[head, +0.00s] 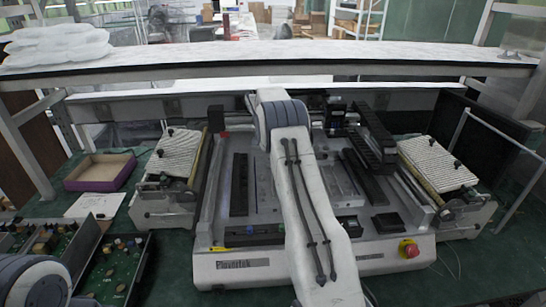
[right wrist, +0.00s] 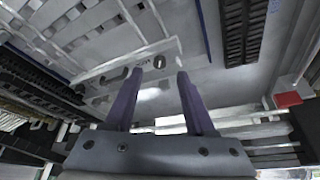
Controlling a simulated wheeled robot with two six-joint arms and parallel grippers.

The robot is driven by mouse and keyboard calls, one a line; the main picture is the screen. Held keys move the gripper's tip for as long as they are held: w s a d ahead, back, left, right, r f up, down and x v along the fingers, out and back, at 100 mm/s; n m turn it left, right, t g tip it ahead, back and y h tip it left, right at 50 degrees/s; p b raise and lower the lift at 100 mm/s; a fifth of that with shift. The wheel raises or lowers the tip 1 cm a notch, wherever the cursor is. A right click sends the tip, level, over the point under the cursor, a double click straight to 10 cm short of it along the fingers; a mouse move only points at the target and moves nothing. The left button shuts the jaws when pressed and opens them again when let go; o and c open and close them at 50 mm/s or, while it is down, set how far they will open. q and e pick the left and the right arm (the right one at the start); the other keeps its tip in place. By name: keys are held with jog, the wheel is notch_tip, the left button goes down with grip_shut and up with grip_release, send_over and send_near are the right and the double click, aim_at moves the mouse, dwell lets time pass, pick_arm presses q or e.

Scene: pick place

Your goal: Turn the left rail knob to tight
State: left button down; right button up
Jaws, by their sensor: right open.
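My right gripper (right wrist: 155,75) is open in the right wrist view, with two purple-grey fingers apart and nothing between them. My left gripper is out of view; only part of my left arm shows at the bottom left corner.
Ribbed feeders flank the machine, left (head: 178,155) and right (head: 437,163). A purple-edged box (head: 100,172) and circuit boards (head: 115,270) lie left. A shelf spans the back.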

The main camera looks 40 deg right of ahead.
jog(key=b+v, duration=0.1)
jog(key=v, duration=0.5)
dwell(0.3)
